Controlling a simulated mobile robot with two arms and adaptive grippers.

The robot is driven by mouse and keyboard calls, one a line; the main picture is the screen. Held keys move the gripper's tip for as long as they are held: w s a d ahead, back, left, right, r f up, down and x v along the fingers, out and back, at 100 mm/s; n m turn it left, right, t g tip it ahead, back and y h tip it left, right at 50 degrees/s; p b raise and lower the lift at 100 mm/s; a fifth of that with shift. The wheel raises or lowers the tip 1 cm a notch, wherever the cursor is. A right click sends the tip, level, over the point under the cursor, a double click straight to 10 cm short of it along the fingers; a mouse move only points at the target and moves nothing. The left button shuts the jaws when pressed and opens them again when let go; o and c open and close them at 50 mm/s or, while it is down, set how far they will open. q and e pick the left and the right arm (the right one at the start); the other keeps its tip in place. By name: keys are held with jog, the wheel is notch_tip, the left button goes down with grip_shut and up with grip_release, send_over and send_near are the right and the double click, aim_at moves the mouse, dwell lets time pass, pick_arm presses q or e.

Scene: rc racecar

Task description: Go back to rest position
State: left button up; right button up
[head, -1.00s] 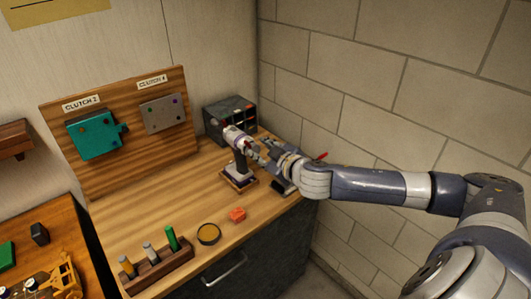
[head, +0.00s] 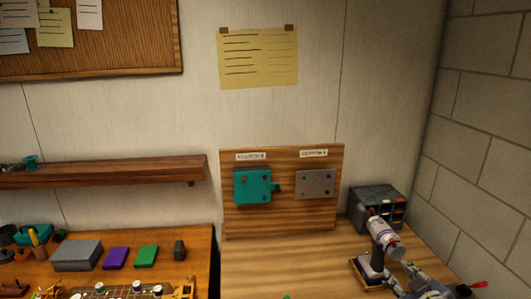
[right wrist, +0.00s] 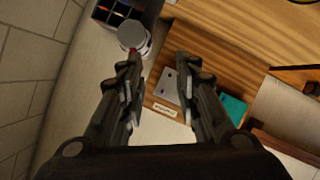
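My right gripper (head: 402,278) shows at the lower right edge of the head view, just right of a white-and-purple cylindrical tool (head: 383,236) on a small stand. In the right wrist view, the fingers of my right gripper (right wrist: 160,64) are spread with nothing between them. The tool's round grey end (right wrist: 132,36) shows near the left fingertip; whether they touch cannot be told. Most of my right arm is outside the head view. My left gripper is in neither view.
A wooden board (head: 282,216) with a teal plate (head: 253,186) and a grey plate (head: 314,184) stands behind the bench. A dark drawer box (head: 375,204) is by the brick wall (head: 485,150). Colored blocks lie on the left table (head: 200,250); a shelf (head: 100,172) hangs above.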

jog(key=s+a+f+m+g, duration=0.1)
jog(key=s+a+f+g, duration=0.3)
jog(key=s+a+f, duration=0.6)
jog(key=s+a+f+m+g+y, duration=0.1)
jog(key=s+a+f+g, duration=0.25)
jog(key=s, duration=0.55)
jog(key=s+a+f+m+g+y, duration=0.15)
jog(key=s+f, duration=0.25)
jog(key=s, duration=0.5)
notch_tip(320, 180, down, 32)
jog(key=s+g+b, duration=0.2)
jog(key=b, duration=0.4)
jog(key=s+d+f+b, duration=0.1)
jog(key=s+f+b, duration=0.1)
jog(key=s+f, duration=0.6)
jog(key=s+d+f+n+g+b, duration=0.1)
jog(key=s+f+b, duration=0.2)
jog(key=s+f, duration=0.6)
notch_tip(320, 180, down, 5)
jog(key=shift+d+r+h, duration=0.1)
jog(key=shift+d+h, duration=0.3)
jog(key=shift+h, duration=0.05)
